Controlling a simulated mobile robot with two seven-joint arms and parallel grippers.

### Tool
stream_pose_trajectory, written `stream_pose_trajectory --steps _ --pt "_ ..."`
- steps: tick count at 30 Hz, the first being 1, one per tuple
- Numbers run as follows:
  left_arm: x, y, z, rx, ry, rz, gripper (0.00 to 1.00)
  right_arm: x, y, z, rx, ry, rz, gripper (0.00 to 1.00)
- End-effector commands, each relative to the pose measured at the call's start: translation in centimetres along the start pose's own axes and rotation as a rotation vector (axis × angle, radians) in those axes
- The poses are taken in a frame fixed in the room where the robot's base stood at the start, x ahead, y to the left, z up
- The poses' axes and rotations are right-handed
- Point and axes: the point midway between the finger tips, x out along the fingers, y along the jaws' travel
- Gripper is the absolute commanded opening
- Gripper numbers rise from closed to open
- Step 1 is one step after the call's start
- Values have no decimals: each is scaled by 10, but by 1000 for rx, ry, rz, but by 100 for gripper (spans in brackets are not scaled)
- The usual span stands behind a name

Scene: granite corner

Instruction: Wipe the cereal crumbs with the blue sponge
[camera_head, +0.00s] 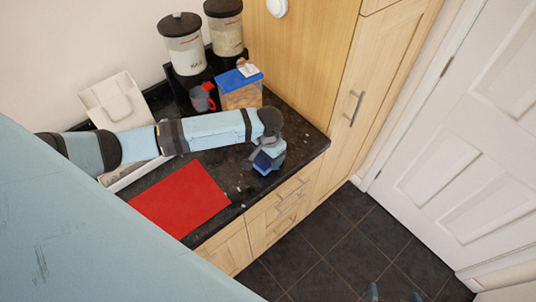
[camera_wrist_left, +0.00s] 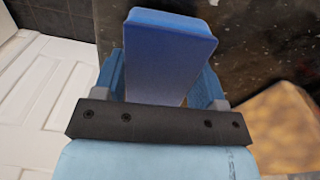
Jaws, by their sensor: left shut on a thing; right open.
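My left gripper (camera_head: 268,157) is shut on the blue sponge (camera_head: 262,163), over the dark worktop (camera_head: 300,140) near its front edge. In the left wrist view the sponge (camera_wrist_left: 168,50) sits between the two fingers, sticking out past them. I cannot tell whether the sponge touches the worktop. Pale cereal crumbs (camera_head: 240,189) lie near the front edge beside the red mat. Small light specks also show on the dark surface in the left wrist view. My right gripper (camera_head: 394,294) is open and empty, at the bottom edge over the floor.
A red mat (camera_head: 180,198) lies left of the sponge. A blue-lidded cereal container (camera_head: 241,93), a grey and red mug (camera_head: 203,98) and two black-lidded jars (camera_head: 187,52) stand behind my left arm. A tall wooden cabinet (camera_head: 310,60) bounds the worktop at the back right.

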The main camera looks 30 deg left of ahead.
Motion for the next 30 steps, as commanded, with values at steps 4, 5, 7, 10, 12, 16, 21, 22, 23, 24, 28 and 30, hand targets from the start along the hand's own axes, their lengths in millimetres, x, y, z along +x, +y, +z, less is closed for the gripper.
stream_pose_trajectory --steps 4,5,7,10,12,16,21,22,23,24,28,30 --pt "-16 0 0 0 2 0 46 0 0 0 0 0 0 100" --pt "-19 0 0 1 2 0 46 0 0 0 0 0 0 100" --pt "-26 0 0 1 2 0 46 0 0 0 0 0 0 100" --pt "-36 0 -1 1 2 0 46 0 0 0 0 0 0 100" --pt "-42 0 0 1 2 -1 46 0 0 0 0 0 0 100" --pt "-47 0 0 1 1 -1 46 0 0 0 0 0 0 100" --pt "-47 0 0 1 1 -1 46 0 0 0 0 0 0 100" --pt "-47 0 0 1 1 -1 46 0 0 0 0 0 0 100" --pt "-47 0 0 1 1 -1 46 0 0 0 0 0 0 100" --pt "-48 0 0 1 1 -1 46 0 0 0 0 0 0 100" --pt "-51 0 0 1 1 -1 46 0 0 0 0 0 0 100" --pt "-56 0 0 1 1 0 46 0 0 0 0 0 0 100"
